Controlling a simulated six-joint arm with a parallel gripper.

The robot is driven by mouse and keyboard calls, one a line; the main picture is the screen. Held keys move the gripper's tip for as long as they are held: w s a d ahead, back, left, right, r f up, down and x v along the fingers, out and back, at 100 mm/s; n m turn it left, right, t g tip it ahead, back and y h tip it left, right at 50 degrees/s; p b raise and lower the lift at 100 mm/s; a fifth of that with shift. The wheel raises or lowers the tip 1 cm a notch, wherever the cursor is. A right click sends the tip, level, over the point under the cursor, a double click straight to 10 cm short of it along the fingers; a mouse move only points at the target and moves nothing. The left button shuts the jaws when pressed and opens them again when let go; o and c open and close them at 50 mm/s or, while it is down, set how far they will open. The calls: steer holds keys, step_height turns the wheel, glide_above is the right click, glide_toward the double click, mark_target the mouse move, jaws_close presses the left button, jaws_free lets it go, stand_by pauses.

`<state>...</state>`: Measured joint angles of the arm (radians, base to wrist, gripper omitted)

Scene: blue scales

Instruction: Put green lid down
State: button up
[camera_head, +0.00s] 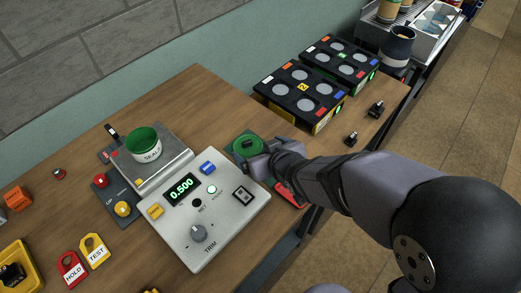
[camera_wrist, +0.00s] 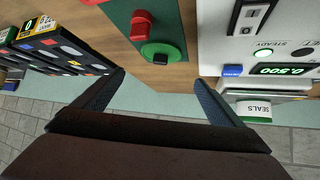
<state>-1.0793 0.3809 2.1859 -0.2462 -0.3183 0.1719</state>
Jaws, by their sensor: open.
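The green lid (camera_head: 245,146) is a round disc with a small dark knob, lying flat near the middle of the table in the head view. In the wrist view the green lid (camera_wrist: 166,48) lies on a dark green board (camera_wrist: 117,12), beside a red knob-like piece (camera_wrist: 142,22). My gripper (camera_wrist: 161,78) is open, its fingers spread to either side with nothing between the tips. The lid appears just beyond them. In the head view my gripper (camera_head: 259,150) is beside the lid and hides part of its surroundings. I cannot tell whether it touches the lid.
The scale console (camera_head: 215,215) reads 0.500 and stands close left of my gripper. A SEALS cup (camera_head: 144,146), green inside, sits on the weighing plate (camera_head: 165,172). Black racks (camera_head: 300,93) stand behind. Small black parts (camera_head: 352,138) lie to the right.

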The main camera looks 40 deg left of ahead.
steer(key=shift+d+r, duration=0.2)
steer(key=shift+d, duration=0.05)
steer(key=w+d+m+h, duration=0.1)
steer(key=w+d, duration=0.1)
steer(key=d, duration=0.2)
steer(key=w+d+f+m+h, duration=0.1)
steer(key=w+d, duration=0.2)
steer(key=d, duration=0.1)
steer(key=w+d+m+t+h, duration=0.1)
steer(key=w+d, duration=0.2)
steer(key=d, duration=0.1)
steer(key=shift+w+d+f, duration=0.1)
steer(key=shift+f, duration=0.05)
steer(key=d+f+m+g+h, duration=0.2)
steer(key=d+m+h, duration=0.45)
steer(key=d, duration=1.85)
steer(key=s+d+m+g, duration=0.3)
steer(key=s+d+m, duration=0.1)
steer(key=s+d, duration=0.5)
steer(key=shift+s+d, duration=0.3)
steer(key=shift+d, duration=0.25)
steer(key=shift+r, duration=0.1)
